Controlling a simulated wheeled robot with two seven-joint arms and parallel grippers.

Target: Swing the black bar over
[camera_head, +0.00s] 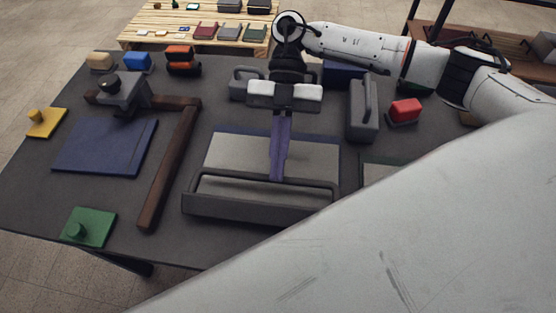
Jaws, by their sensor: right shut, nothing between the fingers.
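The black bar (262,179) looks dark grey. It runs across a low box with a dark grey front (250,207) and a pale grey panel (230,155), in the middle of the table. The bar's ends bend down beside the box. My right gripper (276,178) reaches in from the upper right and points down, its long purplish fingers together and empty. The fingertips overlap the pale panel close to the bar's far side in the picture. I cannot tell whether they touch it. My left gripper is not in view.
A brown L-shaped bar (170,170) and a blue plate (106,146) lie to the left. A grey block with a handle (362,110) and a red block (405,110) stand to the right. My own large pale body part hides the lower right.

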